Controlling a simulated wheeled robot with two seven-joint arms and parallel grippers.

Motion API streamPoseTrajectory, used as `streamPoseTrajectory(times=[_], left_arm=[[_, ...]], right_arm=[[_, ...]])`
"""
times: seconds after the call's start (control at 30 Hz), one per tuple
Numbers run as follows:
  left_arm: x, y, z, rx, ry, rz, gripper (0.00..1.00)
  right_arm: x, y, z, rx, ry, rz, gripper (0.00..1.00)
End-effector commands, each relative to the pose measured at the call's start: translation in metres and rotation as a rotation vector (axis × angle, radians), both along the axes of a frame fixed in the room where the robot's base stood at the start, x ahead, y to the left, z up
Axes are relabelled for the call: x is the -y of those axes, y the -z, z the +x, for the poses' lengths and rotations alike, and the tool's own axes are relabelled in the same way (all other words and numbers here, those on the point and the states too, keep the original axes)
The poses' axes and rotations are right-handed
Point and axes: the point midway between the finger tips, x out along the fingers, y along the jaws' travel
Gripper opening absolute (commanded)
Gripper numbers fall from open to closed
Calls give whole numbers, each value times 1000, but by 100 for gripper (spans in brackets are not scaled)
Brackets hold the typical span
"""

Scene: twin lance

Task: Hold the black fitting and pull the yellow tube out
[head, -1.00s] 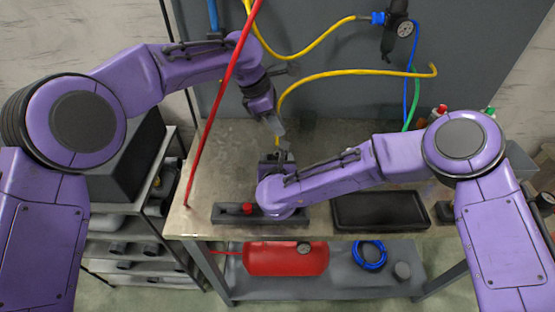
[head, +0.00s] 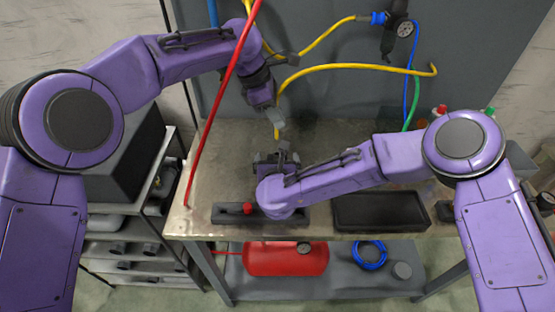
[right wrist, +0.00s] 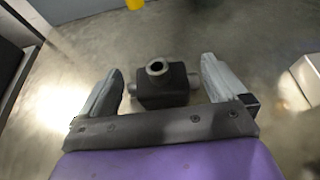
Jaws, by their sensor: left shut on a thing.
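The yellow tube (head: 345,67) loops down from the right to my left gripper (head: 275,115), which is shut on it above the bench. A short yellow end sticks out below the fingers, apart from the fitting. A yellow piece (right wrist: 134,4) also shows at the top edge of the right wrist view. The black fitting (right wrist: 160,95) is upright with its round top port open and empty. My right gripper (right wrist: 162,85) has one finger on each side of the fitting, with gaps showing, so it looks open around it. In the head view the arm and gripper largely hide the fitting.
A red hose (head: 214,110) slants down to the bench's left edge. A black tray (head: 380,211) and a dark block with a red knob (head: 248,208) lie along the bench (head: 225,165) front. The grey wall panel stands behind. The bench left of the fitting is mostly clear.

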Motion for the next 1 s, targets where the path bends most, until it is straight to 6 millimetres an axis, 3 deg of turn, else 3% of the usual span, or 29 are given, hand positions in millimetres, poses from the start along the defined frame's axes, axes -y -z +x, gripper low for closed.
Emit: streamPoseTrajectory(times=[0.33, 0.7, 0.83, 1.0], left_arm=[[0, 0, 0, 0, 0, 0, 0], [0, 0, 0, 0, 0, 0, 0], [0, 0, 0, 0, 0, 0, 0], [0, 0, 0, 0, 0, 0, 0]], right_arm=[[0, -3, -8, -1, -1, 0, 97], [0, -37, -89, 0, -4, -1, 97], [0, -44, -105, 0, -1, 0, 97], [0, -46, -111, 0, 1, 1, 97]])
